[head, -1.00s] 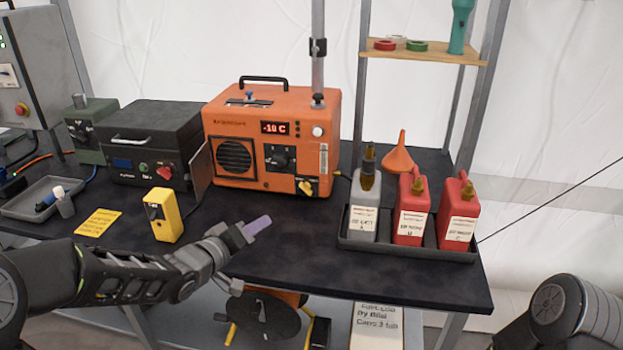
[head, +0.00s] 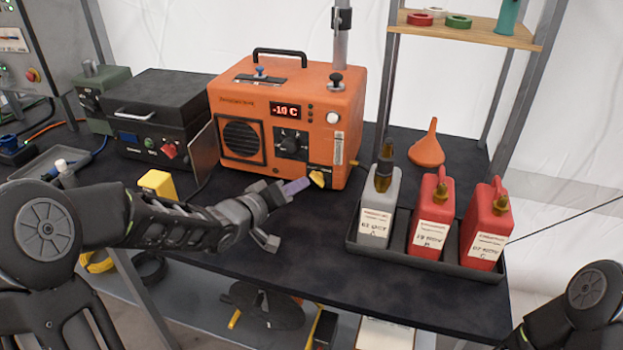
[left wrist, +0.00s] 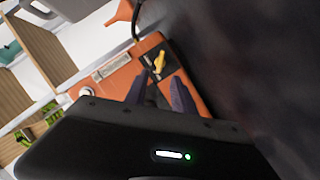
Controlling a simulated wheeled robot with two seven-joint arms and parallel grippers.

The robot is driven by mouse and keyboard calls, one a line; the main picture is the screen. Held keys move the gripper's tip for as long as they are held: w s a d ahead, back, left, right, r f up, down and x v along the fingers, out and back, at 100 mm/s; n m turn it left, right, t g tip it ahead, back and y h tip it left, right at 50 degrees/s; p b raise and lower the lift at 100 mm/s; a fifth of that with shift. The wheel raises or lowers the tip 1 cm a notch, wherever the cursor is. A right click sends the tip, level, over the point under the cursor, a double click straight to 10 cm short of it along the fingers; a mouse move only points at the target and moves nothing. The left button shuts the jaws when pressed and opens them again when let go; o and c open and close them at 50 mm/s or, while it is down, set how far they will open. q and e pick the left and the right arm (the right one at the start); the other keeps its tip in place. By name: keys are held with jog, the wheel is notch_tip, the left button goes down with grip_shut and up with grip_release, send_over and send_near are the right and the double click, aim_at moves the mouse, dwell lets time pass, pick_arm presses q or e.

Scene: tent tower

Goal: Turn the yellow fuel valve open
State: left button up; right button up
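The yellow fuel valve (head: 317,178) is a small knob low on the right of the orange heater's (head: 340,140) front. In the left wrist view the yellow valve (left wrist: 159,62) sits on a dark plate, just beyond and roughly between my two purple fingertips. My left gripper (head: 297,186) is in front of the heater, its fingertips close to the valve at its left. The wrist view shows the fingers of my left gripper (left wrist: 160,92) apart with nothing between them. Contact with the valve cannot be told. My right gripper is out of view.
A black tray (head: 400,256) with a grey bottle and two red cans stands to the right. An orange funnel (head: 427,148) is behind it. A yellow box (head: 157,184) and a dark case (head: 165,115) are left. The table front centre is clear.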

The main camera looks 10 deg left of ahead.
aim_at(313, 179)
pick_arm(q)
jog(key=x, duration=0.7)
jog(key=shift+w, duration=0.15)
jog(key=shift+c, duration=0.5)
grip_shut()
